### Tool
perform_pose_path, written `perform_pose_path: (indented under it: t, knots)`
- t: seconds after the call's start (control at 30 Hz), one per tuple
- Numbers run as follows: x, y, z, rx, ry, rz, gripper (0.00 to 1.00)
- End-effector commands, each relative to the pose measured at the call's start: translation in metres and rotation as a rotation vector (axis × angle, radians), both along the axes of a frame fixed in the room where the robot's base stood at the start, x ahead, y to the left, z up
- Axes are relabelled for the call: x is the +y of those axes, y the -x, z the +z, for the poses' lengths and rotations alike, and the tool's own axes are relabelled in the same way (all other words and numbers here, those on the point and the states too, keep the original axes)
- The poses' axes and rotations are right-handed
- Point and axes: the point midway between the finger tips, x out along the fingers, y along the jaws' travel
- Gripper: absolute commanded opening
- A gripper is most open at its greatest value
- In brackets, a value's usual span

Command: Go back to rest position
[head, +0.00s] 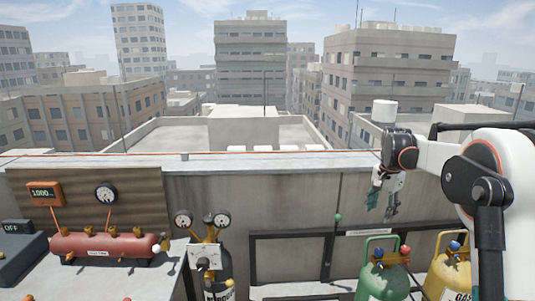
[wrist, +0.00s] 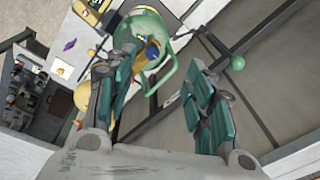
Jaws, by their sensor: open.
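My gripper (head: 382,204) hangs in the air in front of the parapet wall, at the right of the head view, with its teal finger pads pointing down. In the wrist view its two fingers (wrist: 162,68) stand apart with nothing between them. A green gas cylinder (head: 383,281) stands below it in the head view and also shows beyond the fingers in the wrist view (wrist: 150,25). The gripper does not touch it. My arm reaches in from the right edge.
A yellow cylinder (head: 450,275) stands right of the green one. A dark cylinder with gauges (head: 217,264) stands at centre left. A red manifold tank (head: 104,246) lies at the left below a display (head: 44,194). A parapet (head: 270,205) runs behind; the air above it is clear.

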Motion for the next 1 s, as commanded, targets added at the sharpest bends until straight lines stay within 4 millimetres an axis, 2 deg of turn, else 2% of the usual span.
perform_pose_path:
  t: [0.03,0.2,0.5,0.77,1.0]
  knots:
    - [0.01,0.012,0.013,-0.015,0.007,0.033,0.49]
    - [0.039,0.05,0.047,-0.068,0.033,0.152,0.49]
    - [0.085,0.129,0.087,-0.163,0.09,0.358,0.49]
    - [0.119,0.206,0.097,-0.243,0.148,0.534,0.49]
    - [0.145,0.276,0.087,-0.315,0.209,0.692,0.49]
